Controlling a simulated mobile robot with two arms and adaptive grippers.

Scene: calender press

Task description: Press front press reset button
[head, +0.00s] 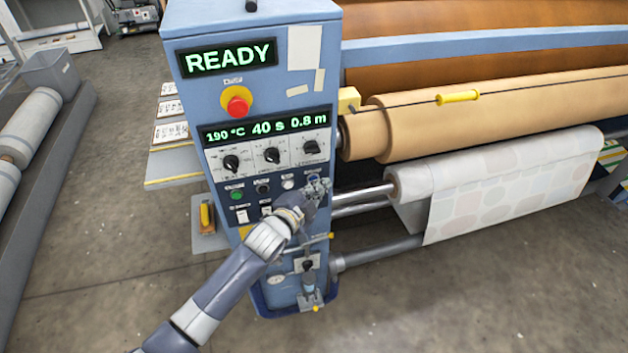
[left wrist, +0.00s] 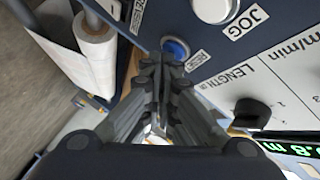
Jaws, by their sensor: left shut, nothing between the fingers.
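The blue reset button (head: 314,178) is at the lower right of the blue control cabinet's panel (head: 254,165). In the left wrist view the blue button (left wrist: 177,46) has a white ring and small labels beside it. My left gripper (head: 319,188) is at the panel, just below the button in the head view. In the left wrist view its closed fingertips (left wrist: 164,62) overlap the button's near edge. I cannot tell whether they touch it. The gripper is shut and empty. My right gripper is in neither view. The cabinet display (head: 229,58) reads READY.
Next to the reset button is a white JOG button (left wrist: 214,8). A green button (head: 237,196), several knobs and a red emergency stop (head: 237,102) share the panel. A patterned roll (head: 500,185) and brown rollers lie to the right. The floor in front is open.

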